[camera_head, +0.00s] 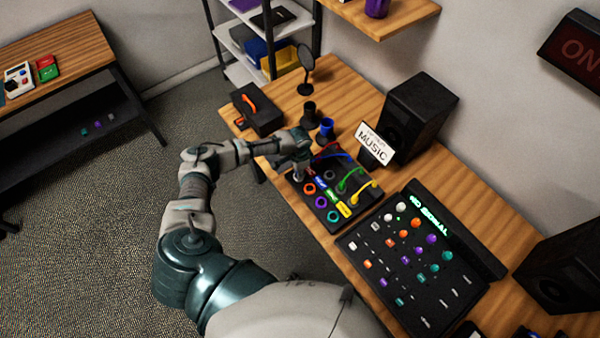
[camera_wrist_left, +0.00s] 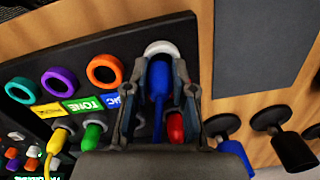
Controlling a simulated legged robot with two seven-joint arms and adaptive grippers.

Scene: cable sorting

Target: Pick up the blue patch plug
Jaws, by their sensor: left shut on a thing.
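My left gripper (camera_head: 301,172) is over the upper left part of the black patch panel (camera_head: 364,197). In the left wrist view its two fingers (camera_wrist_left: 160,85) are shut on the blue patch plug (camera_wrist_left: 159,78), one on each side. The plug's tip is close to a white ring socket (camera_wrist_left: 160,47); I cannot tell whether it is clear of the panel. A blue cable (camera_head: 340,156) arcs over the panel in the head view. A red plug (camera_wrist_left: 175,126) sits just beside the right finger. My right gripper is not in view.
Green (camera_wrist_left: 92,135) and yellow (camera_wrist_left: 58,139) plugs stand along the panel, with orange, purple and teal ring sockets (camera_wrist_left: 20,90) nearby. Black stands (camera_head: 309,113), one holding a blue item (camera_head: 326,127), a speaker (camera_head: 415,115) and a mixer (camera_head: 410,255) surround the panel.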

